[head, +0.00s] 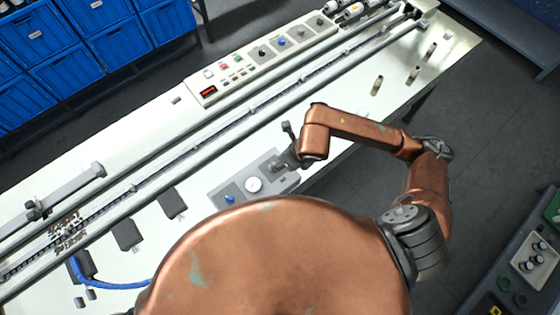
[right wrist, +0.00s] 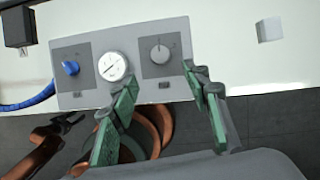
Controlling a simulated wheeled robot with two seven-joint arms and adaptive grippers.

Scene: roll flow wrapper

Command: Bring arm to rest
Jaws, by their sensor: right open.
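My right arm bends in from the right in the head view. Its gripper (head: 287,151) is over the right end of a small grey control panel (head: 273,187) at the near edge of the table. In the right wrist view, the gripper (right wrist: 160,77) is open and empty. Its green-padded fingers are spread below the grey knob (right wrist: 160,54) of the panel, one to each side. I cannot tell whether they touch the panel. The panel also carries a round gauge (right wrist: 112,66) and a blue knob (right wrist: 71,68).
A long conveyor with rails (head: 215,125) runs diagonally along the white table. Behind it is a button panel (head: 262,59). Small brown cylinders (head: 377,85) stand at the far right end. A blue cable (head: 120,285) lies at the lower left. Blue bins (head: 68,80) stand behind.

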